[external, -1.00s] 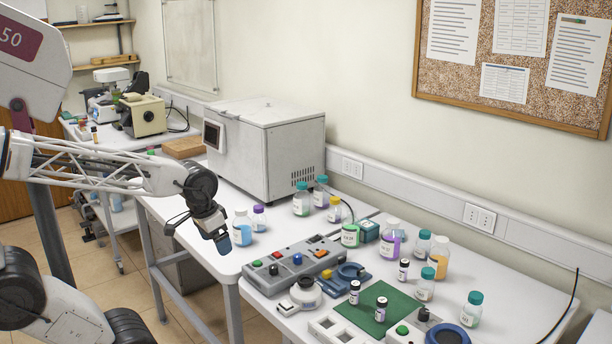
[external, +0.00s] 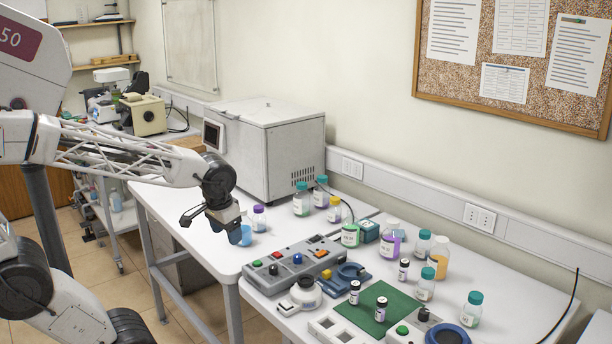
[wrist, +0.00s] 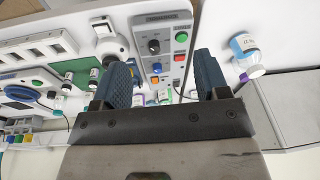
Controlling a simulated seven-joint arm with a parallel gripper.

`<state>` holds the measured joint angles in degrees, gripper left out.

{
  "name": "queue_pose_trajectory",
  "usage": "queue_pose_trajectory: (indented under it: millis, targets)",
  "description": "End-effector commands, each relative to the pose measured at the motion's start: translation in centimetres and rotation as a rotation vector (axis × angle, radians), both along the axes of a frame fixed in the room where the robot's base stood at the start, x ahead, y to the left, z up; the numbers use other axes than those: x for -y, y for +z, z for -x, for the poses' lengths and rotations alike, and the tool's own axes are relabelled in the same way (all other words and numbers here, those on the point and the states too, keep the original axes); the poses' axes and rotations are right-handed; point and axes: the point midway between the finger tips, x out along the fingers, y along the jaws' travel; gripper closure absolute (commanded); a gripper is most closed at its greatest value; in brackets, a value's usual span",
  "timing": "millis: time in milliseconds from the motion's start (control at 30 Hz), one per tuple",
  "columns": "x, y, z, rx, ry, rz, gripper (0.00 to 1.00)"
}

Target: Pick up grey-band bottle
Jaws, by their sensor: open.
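My gripper (external: 213,227) is open and empty above the left table in the external view, in front of the blue-liquid bottle (external: 246,236). In the wrist view its two dark fingers (wrist: 163,80) are apart, with the control box beyond them. Small dark-capped bottles stand on the right table: one (external: 355,292) and another (external: 381,309) on the green mat (external: 395,298), and a third (external: 404,269) behind the mat. I cannot make out which bottle has a grey band.
A grey control box (external: 292,262) with colored buttons lies right of my gripper. Several green-capped bottles stand farther right. A white lab machine (external: 265,148) stands behind.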

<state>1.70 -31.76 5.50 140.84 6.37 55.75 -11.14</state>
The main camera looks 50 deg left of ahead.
Motion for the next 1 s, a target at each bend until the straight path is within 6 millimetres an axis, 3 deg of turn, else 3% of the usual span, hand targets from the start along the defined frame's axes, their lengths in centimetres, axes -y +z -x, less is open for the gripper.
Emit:
queue_pose_trajectory:
  millis: [467,1000]
  targets:
    - [-1.7,0.6,-10.9,-0.029,0.324,-0.215,0.32]
    - [-1.9,-0.7,-24.7,0.140,0.662,-0.468,0.32]
